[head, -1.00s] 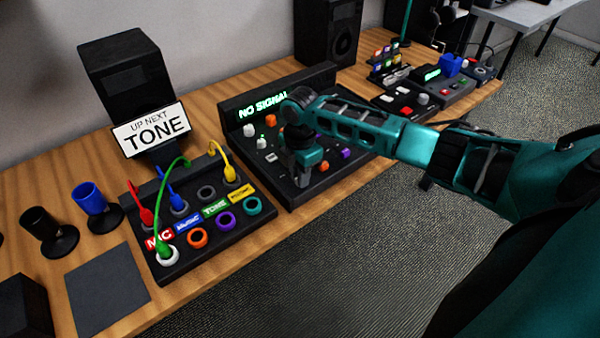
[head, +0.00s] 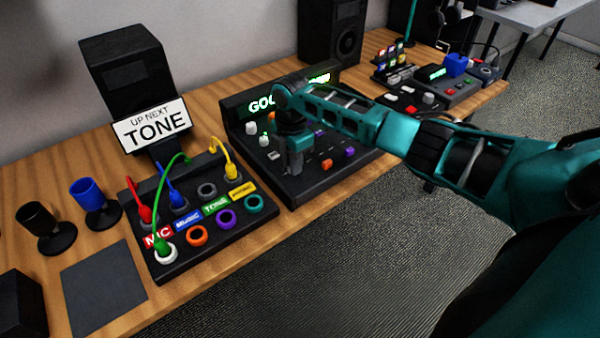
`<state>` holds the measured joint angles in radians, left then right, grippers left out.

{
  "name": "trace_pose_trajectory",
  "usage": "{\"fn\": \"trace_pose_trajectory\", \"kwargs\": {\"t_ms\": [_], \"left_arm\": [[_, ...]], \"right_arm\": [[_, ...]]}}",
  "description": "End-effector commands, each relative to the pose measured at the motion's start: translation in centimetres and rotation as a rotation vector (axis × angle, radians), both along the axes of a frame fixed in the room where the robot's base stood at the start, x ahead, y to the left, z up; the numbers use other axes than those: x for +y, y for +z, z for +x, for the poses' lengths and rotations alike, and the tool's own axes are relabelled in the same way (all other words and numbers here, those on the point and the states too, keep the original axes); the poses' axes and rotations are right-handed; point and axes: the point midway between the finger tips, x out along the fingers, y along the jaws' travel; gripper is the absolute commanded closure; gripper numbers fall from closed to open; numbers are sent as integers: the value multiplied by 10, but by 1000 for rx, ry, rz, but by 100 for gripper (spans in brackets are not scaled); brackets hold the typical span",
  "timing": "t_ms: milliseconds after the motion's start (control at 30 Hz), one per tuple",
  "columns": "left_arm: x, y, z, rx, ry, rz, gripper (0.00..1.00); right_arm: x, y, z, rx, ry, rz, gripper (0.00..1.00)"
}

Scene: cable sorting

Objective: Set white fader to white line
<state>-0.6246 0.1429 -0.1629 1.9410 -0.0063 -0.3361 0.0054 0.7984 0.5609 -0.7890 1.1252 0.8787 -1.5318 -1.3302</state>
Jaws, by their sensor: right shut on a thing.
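The mixer console (head: 310,188) is a dark sloped panel on the wooden table, with white, orange and purple knobs and faders. My right gripper (head: 298,168) reaches down onto the middle of the panel with its fingers shut. The white fader cap between the fingers is hidden by them, and so is the white line. The console's lit display (head: 262,104) reads "GOO", with the rest behind my right arm. Two white knobs (head: 250,129) show left of the gripper, and orange and purple caps (head: 326,164) show to its right. My left gripper is out of view.
A patch board (head: 205,235) with coloured cables and sockets stands left of the console. A sign (head: 152,125) reading "UP NEXT TONE" is behind it. Blue (head: 88,196) and black cups stand at left. Other small control panels (head: 440,88) and a speaker (head: 333,35) are farther back.

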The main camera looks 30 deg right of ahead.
Motion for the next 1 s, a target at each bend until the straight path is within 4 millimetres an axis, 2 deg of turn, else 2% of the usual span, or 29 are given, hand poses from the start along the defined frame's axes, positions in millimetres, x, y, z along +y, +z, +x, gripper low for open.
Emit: {"fn": "trace_pose_trajectory", "kwargs": {"t_ms": [100,367,400,633,867,1000], "left_arm": [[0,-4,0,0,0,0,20],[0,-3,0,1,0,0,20],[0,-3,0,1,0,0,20],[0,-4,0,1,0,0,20],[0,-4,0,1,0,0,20],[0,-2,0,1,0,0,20]], "right_arm": [[0,-1,6,2,-1,-2,100],[0,0,6,3,0,-1,100],[0,0,5,3,0,-1,81],[0,0,5,3,0,-1,59],[1,0,5,2,1,0,57],[0,9,6,1,1,0,57]]}}
